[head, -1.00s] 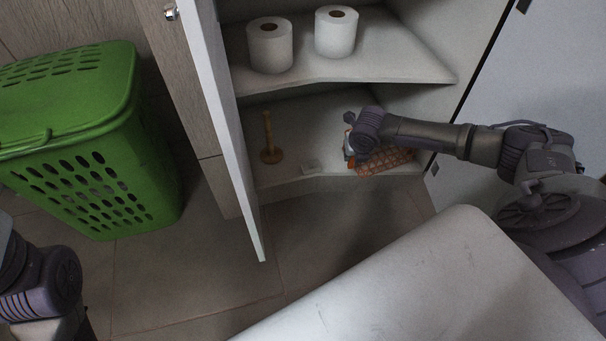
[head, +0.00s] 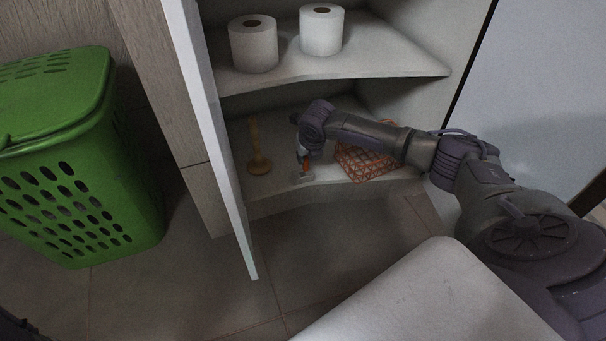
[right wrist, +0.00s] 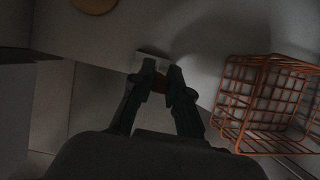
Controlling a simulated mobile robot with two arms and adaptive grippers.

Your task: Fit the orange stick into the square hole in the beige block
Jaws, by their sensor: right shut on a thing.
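The orange stick (head: 306,164) is upright, or nearly so, in my right gripper (head: 303,154) over the lower cabinet shelf. The beige block (head: 302,177), small and pale, lies near the shelf's front edge, right under the stick. The stick's lower end meets the block in the picture; I cannot tell whether it is in the hole. In the right wrist view my fingers (right wrist: 158,82) are shut on the dim orange stick (right wrist: 157,87), with the block (right wrist: 151,62) just beyond the fingertips. The square hole is not visible. My left gripper is out of view.
An orange wire basket (head: 365,163) stands right of the block, behind my right forearm; it also shows in the right wrist view (right wrist: 265,100). A wooden plunger-shaped thing (head: 258,150) stands left. Two paper rolls stand on the upper shelf (head: 340,65). The open door (head: 215,140) bounds the left.

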